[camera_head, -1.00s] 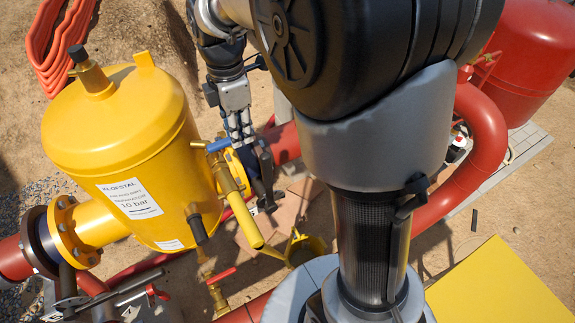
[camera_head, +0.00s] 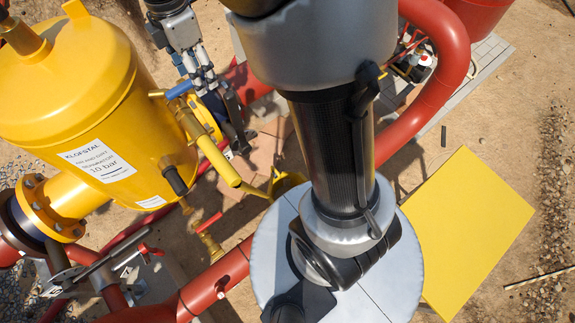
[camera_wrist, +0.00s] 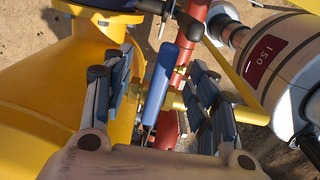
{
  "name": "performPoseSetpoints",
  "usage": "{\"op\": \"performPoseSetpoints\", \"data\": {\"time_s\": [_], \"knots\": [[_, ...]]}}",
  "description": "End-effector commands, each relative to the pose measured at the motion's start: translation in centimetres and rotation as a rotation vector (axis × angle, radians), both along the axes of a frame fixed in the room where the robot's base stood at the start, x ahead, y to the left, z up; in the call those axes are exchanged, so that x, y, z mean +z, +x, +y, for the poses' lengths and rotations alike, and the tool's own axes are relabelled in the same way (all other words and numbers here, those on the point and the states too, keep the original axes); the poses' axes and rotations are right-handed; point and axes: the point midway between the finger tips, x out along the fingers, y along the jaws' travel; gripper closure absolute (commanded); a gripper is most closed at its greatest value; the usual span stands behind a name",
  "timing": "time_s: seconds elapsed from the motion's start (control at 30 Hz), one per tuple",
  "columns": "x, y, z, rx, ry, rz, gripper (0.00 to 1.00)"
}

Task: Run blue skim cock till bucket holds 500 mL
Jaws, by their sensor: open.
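The blue skim cock lever (camera_head: 179,90) sits on the side of the yellow vessel (camera_head: 75,90), above a slanting yellow pipe (camera_head: 208,145). In the wrist view the blue lever (camera_wrist: 160,82) stands lengthwise between my two fingers. My gripper (camera_wrist: 160,95) is open, with a finger on each side of the lever. I cannot tell whether either finger touches it. The yellow bucket (camera_head: 290,183) stands low, below the pipe's end, partly hidden by my arm. Its contents cannot be seen.
A red-handled valve (camera_head: 209,228) sits below the vessel. Thick red pipes (camera_head: 455,75) curve round the right side. A yellow panel (camera_head: 470,225) lies at the right on sandy ground. A pale cylinder marked 150 (camera_wrist: 275,70) is at the right in the wrist view.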

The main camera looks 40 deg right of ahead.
Motion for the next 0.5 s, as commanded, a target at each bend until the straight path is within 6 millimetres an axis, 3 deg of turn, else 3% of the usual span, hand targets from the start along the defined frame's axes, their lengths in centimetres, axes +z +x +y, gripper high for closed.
{"op": "performPoseSetpoints", "data": {"time_s": [0.37, 0.5], "knots": [[0.06, -0.02, 0.0, 0.0, 0.0, 0.001, 0.39], [0.98, 0.0, 0.0, 0.0, 0.0, 0.0, 0.39]]}}
